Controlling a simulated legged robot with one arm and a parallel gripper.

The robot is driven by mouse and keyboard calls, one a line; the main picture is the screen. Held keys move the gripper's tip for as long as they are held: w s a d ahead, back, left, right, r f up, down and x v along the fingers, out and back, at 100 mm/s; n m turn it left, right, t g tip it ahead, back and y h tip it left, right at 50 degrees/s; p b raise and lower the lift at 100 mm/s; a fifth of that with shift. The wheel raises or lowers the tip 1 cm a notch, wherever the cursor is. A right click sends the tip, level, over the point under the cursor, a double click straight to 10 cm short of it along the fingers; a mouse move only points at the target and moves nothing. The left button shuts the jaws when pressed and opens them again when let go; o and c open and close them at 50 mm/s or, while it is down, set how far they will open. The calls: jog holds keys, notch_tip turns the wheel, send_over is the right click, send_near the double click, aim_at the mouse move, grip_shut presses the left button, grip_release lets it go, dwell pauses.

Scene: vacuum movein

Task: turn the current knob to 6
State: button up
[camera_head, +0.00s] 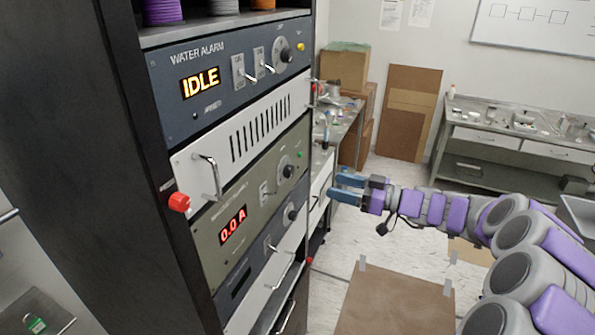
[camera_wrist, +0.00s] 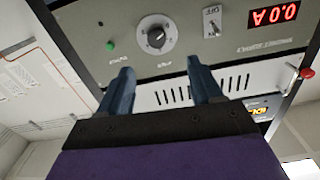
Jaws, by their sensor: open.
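The knob (camera_head: 286,167) is a dark dial on a pale round scale, on the grey-green panel that carries the red "0.0 A" display (camera_head: 233,225). In the wrist view, which is upside down, the knob (camera_wrist: 156,36) shows beyond the fingertips, roughly centred between them. The display (camera_wrist: 273,14) is at the upper right there. My gripper (camera_head: 340,187) is open and empty, to the right of the panel in the head view and apart from it. Its two blue fingers (camera_wrist: 160,70) point toward the panel. The scale numbers are too small to read.
A toggle switch (camera_wrist: 211,20) and a green button (camera_wrist: 110,45) flank the knob. The water alarm panel (camera_head: 220,80) reads IDLE above. A red knob (camera_head: 179,202) and a metal handle (camera_head: 211,175) stick out from the rack. Open floor lies around a brown mat (camera_head: 395,305).

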aim_at(292, 174)
jog(key=p+x, duration=0.2)
jog(key=x, duration=1.1)
jog(key=shift+w+a, duration=0.1)
jog(key=shift+w, duration=0.1)
jog(key=shift+s+r, duration=0.1)
jog(key=shift+w+d, duration=0.2)
jog(key=shift+d, duration=0.65)
jog(key=shift+d+r, duration=0.1)
jog(key=shift+d, duration=0.1)
jog(key=shift+c, duration=0.7)
jog(key=shift+s, duration=0.1)
jog(key=shift+c, duration=0.7)
jog(key=shift+a, duration=0.55)
jog(key=c, duration=0.5)
jog(key=shift+c, duration=1.4)
